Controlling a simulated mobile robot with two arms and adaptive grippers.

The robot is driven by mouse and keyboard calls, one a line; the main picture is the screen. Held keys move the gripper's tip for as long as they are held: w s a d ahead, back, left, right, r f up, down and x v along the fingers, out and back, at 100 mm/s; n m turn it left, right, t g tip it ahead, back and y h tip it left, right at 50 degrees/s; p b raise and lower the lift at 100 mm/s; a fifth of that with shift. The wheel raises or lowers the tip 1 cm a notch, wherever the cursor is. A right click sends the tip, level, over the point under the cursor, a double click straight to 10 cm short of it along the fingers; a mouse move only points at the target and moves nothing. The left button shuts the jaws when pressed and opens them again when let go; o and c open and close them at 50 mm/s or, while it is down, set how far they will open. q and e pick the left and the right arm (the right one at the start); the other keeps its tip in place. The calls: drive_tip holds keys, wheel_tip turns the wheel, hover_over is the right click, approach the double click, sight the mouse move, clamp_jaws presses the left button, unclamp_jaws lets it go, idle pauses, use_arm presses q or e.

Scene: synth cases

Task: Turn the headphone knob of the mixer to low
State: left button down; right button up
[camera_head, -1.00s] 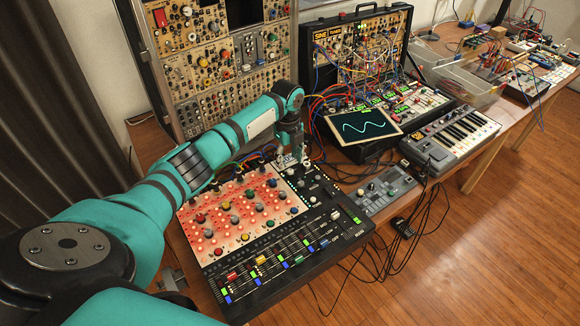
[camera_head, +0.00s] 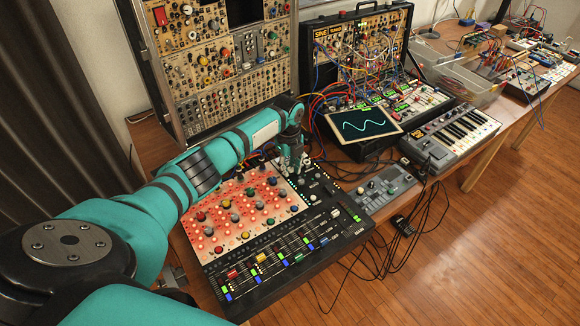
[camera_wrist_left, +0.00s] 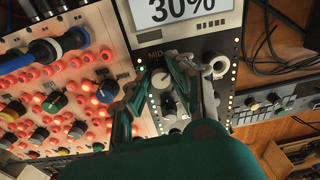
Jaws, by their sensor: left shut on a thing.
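The mixer (camera_head: 345,228) lies on the table, with a red-lit field of coloured knobs, faders at its front edge and a black strip along its right side. My left gripper (camera_head: 293,170) reaches down onto the back of that strip. In the left wrist view its two fingers (camera_wrist_left: 163,76) are shut on a small grey-white knob (camera_wrist_left: 161,79), one finger on each side. A label reading MID stands beside this knob. A display (camera_wrist_left: 185,10) on the panel reads 30%. Whether the held knob is the headphone knob cannot be read. My right gripper is out of view.
A modular rack (camera_head: 222,65) stands behind the mixer. A scope with a blue wave (camera_head: 362,125), a small keyboard (camera_head: 450,137) and a grey control box (camera_head: 380,190) stand to the right. Cables crowd the back and hang over the front edge.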

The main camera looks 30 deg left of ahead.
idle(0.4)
use_arm(q)
drive_tip(key=shift+r+n+p, duration=0.15)
drive_tip(key=shift+n+p, duration=0.6)
drive_tip(key=shift+n, duration=0.35)
drive_tip(key=n+p, duration=0.1)
drive_tip(key=n, duration=0.1)
drive_tip(key=shift+n, duration=0.4)
drive_tip(key=n+p, duration=0.1)
drive_tip(key=n, duration=0.2)
drive_tip(key=shift+n+p, duration=0.3)
drive_tip(key=shift+p, duration=0.1)
drive_tip(key=n+p, duration=0.1)
drive_tip(key=n, duration=0.2)
drive_tip(key=shift+d+n, duration=0.1)
drive_tip(key=shift+n, duration=0.2)
drive_tip(key=n+p, duration=0.1)
drive_tip(key=n, duration=0.5)
drive_tip(key=shift+y+p, duration=0.3)
drive_tip(key=shift+p, duration=0.05)
drive_tip(key=n, duration=0.5)
drive_tip(key=shift+w+n, duration=0.1)
drive_tip(key=shift+n, duration=0.2)
